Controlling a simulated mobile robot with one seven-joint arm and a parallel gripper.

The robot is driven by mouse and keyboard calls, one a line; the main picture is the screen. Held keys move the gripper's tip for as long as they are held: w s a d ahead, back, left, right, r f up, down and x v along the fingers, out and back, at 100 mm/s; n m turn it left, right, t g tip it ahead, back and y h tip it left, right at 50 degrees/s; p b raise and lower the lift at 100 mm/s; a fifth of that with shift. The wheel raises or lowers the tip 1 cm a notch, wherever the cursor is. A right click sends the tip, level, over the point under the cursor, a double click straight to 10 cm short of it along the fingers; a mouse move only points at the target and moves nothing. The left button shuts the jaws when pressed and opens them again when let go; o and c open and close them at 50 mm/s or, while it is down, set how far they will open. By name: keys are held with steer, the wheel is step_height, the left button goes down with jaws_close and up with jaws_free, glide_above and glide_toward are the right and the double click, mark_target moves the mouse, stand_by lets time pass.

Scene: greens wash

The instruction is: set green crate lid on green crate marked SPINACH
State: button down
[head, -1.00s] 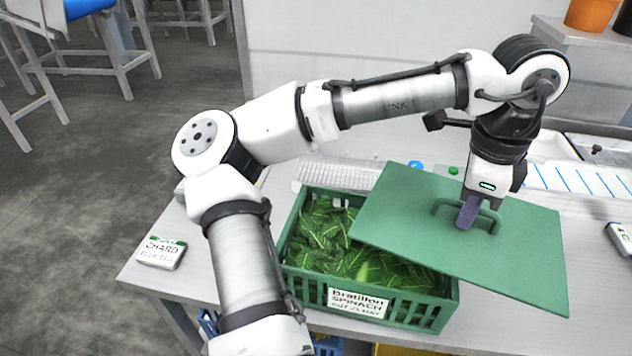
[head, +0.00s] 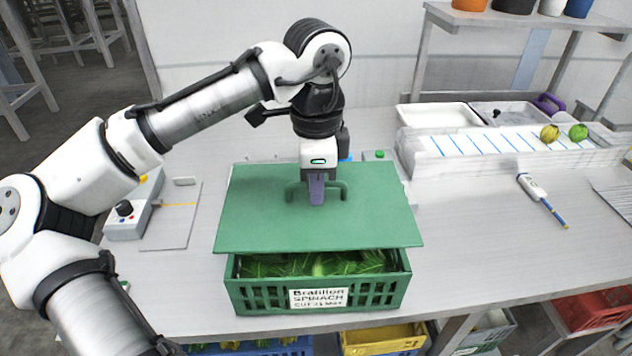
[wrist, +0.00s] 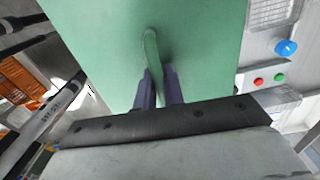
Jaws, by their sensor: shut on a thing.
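The green crate lid (head: 260,215) is a flat sheet with a raised handle (head: 341,186) in its middle. My gripper (head: 316,198) is shut on that handle, and the wrist view shows the purple fingers (wrist: 158,88) on either side of the handle bar. The lid hangs above the green crate (head: 374,298), covering its back part from the head view. The crate carries a white SPINACH label (head: 318,298) on its front. Green leaves (head: 300,265) show in the gap between the lid's front edge and the crate's front rim.
A control box with a black knob (head: 124,209) stands at the left. A white tray (head: 440,116), a blue-striped strip (head: 500,141) and a white handheld probe (head: 535,188) lie to the right. Coloured crates (head: 383,338) sit under the table. Table space right of the crate is clear.

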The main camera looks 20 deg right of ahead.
mark_target(316, 209)
steer(key=shift+r+p, duration=0.15)
steer(key=shift+p, duration=0.15)
steer(key=shift+f+b, duration=1.2)
steer(key=shift+f, duration=1.75)
steer(key=shift+p, duration=0.95)
steer(key=shift+f, duration=0.65)
steer(key=c, duration=1.4)
jaws_free()
step_height(316, 209, up, 14)
steer(key=shift+f+b, duration=0.1)
steer(key=shift+b, duration=0.35)
